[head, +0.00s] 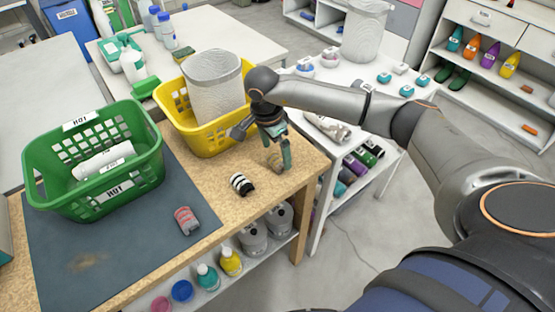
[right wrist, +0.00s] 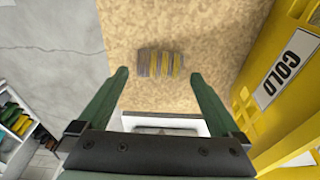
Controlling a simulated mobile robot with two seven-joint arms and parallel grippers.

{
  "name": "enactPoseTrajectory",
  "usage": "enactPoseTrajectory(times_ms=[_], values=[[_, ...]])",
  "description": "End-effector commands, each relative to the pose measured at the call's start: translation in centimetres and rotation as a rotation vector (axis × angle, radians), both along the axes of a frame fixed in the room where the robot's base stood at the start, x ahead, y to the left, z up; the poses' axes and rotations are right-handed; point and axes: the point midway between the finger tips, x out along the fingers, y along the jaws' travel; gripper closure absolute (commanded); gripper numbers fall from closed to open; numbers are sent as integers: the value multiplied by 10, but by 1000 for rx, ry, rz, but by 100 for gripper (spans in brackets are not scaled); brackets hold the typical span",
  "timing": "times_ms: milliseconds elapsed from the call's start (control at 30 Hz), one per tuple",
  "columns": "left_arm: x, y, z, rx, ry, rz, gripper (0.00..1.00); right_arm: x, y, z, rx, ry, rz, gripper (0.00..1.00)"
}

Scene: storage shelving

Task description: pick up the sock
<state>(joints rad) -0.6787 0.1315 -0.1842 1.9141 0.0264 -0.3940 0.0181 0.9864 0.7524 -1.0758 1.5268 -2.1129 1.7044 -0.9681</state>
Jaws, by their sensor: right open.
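A rolled sock with grey-brown and yellow stripes (right wrist: 160,64) lies on the tan tabletop in the right wrist view. It sits ahead of and between the fingertips of my right gripper (right wrist: 158,75), which is open and empty. In the head view my right gripper (head: 277,160) points down over the table's right end, and the fingers mostly hide this sock. A black-and-white striped sock (head: 242,184) lies to its left on the wood. A grey rolled sock with red marks (head: 186,220) lies on the dark mat. My left gripper is not in view.
A yellow basket (head: 205,138) with a white mesh bin (head: 215,85) stands close beside my right gripper; its COLD label (right wrist: 285,68) shows in the wrist view. A green HOT basket (head: 95,185) stands at left. The dark mat (head: 110,250) has free room at the front.

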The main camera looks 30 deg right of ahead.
Motion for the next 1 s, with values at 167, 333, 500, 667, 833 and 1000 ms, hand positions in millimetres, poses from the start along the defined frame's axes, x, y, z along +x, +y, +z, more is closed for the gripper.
enactPoseTrajectory(times_ms=[167,333,500,667,833,1000], values=[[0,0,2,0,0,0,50,0,-2,-23,2,1,1,0],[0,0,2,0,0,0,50,0,-3,-27,1,0,1,0],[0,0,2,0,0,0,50,0,-3,-26,1,0,1,7],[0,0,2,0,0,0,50,0,-3,-26,1,0,1,25],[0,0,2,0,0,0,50,0,-3,-26,1,-1,1,44],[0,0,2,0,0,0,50,0,-3,-26,1,-1,0,63]])
